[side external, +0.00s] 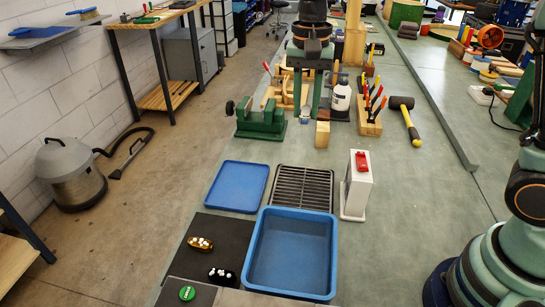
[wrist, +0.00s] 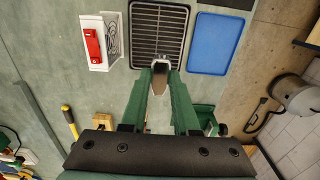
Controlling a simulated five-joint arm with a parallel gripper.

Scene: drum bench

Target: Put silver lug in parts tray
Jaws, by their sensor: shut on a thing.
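My gripper (side external: 306,114) hangs over the bench in the upper middle of the side view, fingers down. In the wrist view my gripper (wrist: 160,70) is shut on the silver lug (wrist: 161,60), held between the fingertips. The lug (side external: 305,117) shows small and grey in the side view. A deep blue tray (side external: 290,255) stands empty at the front of the bench, apart from my gripper. A shallow blue tray (side external: 237,187) lies behind it to the left, also empty; it shows in the wrist view (wrist: 210,43). I cannot tell which is the parts tray.
A black slatted rack (side external: 302,188) lies behind the deep tray. A white box with a red switch (side external: 356,185) stands to its right. A green vise (side external: 260,121), wooden block (side external: 322,134) and tool holder (side external: 369,122) surround my gripper. A black mat (side external: 224,230) holds small parts.

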